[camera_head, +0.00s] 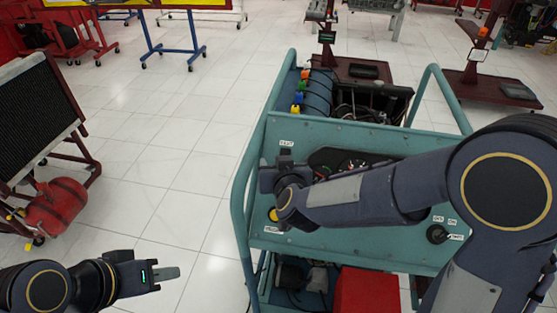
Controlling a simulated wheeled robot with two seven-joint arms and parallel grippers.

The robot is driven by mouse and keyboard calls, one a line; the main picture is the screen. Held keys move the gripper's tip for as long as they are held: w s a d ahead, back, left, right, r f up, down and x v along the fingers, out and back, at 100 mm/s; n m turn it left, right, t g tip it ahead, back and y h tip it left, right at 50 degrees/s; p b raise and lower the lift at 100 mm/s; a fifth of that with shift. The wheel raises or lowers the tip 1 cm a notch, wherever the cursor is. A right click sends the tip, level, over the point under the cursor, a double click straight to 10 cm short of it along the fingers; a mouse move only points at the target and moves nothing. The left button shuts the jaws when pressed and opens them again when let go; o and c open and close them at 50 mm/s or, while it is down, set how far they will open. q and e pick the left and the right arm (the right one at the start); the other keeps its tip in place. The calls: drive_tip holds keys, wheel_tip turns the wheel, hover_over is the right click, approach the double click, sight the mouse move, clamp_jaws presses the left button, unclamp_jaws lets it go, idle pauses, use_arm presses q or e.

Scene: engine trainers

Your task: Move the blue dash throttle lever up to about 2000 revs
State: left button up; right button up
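The teal engine trainer (345,132) stands at the centre right with its dash panel facing me. My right arm crosses in front of the panel from the right. My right gripper (268,178) is at the panel's left end, below a small white label (287,143) and above a yellow knob (273,214). I cannot make out a blue throttle lever; it may be hidden behind the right gripper or forearm. Whether that gripper holds anything is unclear. My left gripper (166,273) is low at the left, away from the trainer, seen edge-on with nothing visible in it.
Gauges (352,165) show partly above my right forearm. A black knob (437,233) sits at the panel's right. Teal tube rails (244,190) flank the panel. A red box (366,291) is below. A radiator stand (35,115) is at left; tiled floor between is clear.

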drive_tip(key=shift+w+d+r, duration=0.1)
drive_tip(key=shift+w+d, duration=0.05)
drive_tip(key=shift+r, duration=0.1)
drive_tip(key=p+v, duration=0.1)
drive_tip(key=v, duration=0.6)
drive_tip(key=shift+s, duration=0.4)
